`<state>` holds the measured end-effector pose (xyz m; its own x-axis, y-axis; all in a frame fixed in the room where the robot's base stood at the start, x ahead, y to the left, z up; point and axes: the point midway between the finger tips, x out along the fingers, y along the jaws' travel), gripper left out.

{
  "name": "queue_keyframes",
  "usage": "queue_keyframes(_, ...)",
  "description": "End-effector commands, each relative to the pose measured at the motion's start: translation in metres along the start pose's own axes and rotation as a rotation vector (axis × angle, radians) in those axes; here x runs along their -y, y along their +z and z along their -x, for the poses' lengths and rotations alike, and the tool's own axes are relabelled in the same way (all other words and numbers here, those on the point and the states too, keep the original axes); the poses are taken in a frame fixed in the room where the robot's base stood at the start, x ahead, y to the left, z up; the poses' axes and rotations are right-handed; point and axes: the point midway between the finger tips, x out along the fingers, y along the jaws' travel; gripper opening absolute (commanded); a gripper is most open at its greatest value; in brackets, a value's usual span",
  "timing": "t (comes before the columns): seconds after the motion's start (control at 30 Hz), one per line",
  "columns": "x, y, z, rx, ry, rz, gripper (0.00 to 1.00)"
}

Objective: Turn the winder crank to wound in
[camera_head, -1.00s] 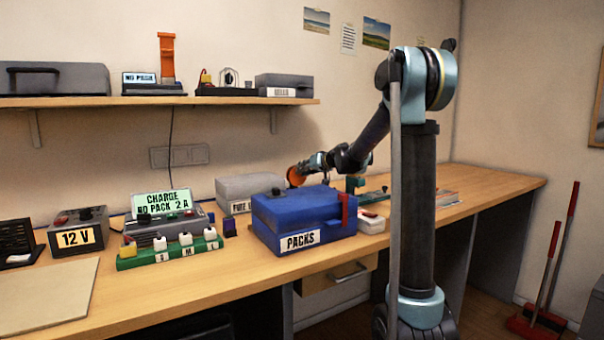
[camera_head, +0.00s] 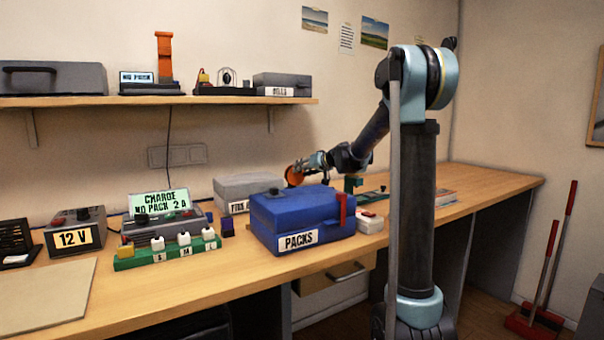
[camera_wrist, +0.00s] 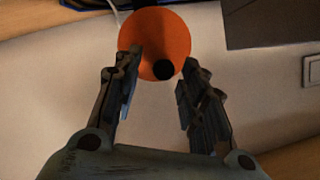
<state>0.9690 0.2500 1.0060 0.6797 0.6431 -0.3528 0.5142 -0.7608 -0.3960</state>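The winder shows as an orange disc (camera_wrist: 153,38) with a dark round crank knob (camera_wrist: 163,70) on its lower part in the wrist view. In the head view the orange disc (camera_head: 294,176) stands behind the blue PACKS box, partly hidden. My gripper (camera_wrist: 162,60) is open, its two fingers apart, with the knob appearing between their tips. I cannot tell whether the knob is inside the grasp or just beyond it. No contact between a finger and the knob is visible. In the head view my gripper (camera_head: 308,164) is small, right beside the disc.
The blue PACKS box (camera_head: 300,220) with a red flag stands in front of the winder. A grey box (camera_head: 245,188) is to its left. A green rack (camera_head: 165,252) with white-topped pieces and the charger (camera_head: 160,203) are farther left. The bench's right end (camera_head: 500,183) is mostly clear.

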Motion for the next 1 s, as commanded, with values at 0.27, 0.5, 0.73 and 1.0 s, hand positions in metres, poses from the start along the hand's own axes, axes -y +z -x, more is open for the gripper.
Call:
queue_keyframes(0.27,-0.001,0.001,0.041,0.0,0.002,-0.001,0.39)
queue_keyframes(0.5,-0.001,0.001,0.08,0.0,0.003,-0.001,0.39)
queue_keyframes(0.73,-0.001,0.002,0.104,0.001,0.002,-0.002,0.39)
queue_keyframes(1.0,-0.001,0.002,0.112,0.001,0.001,0.0,0.39)
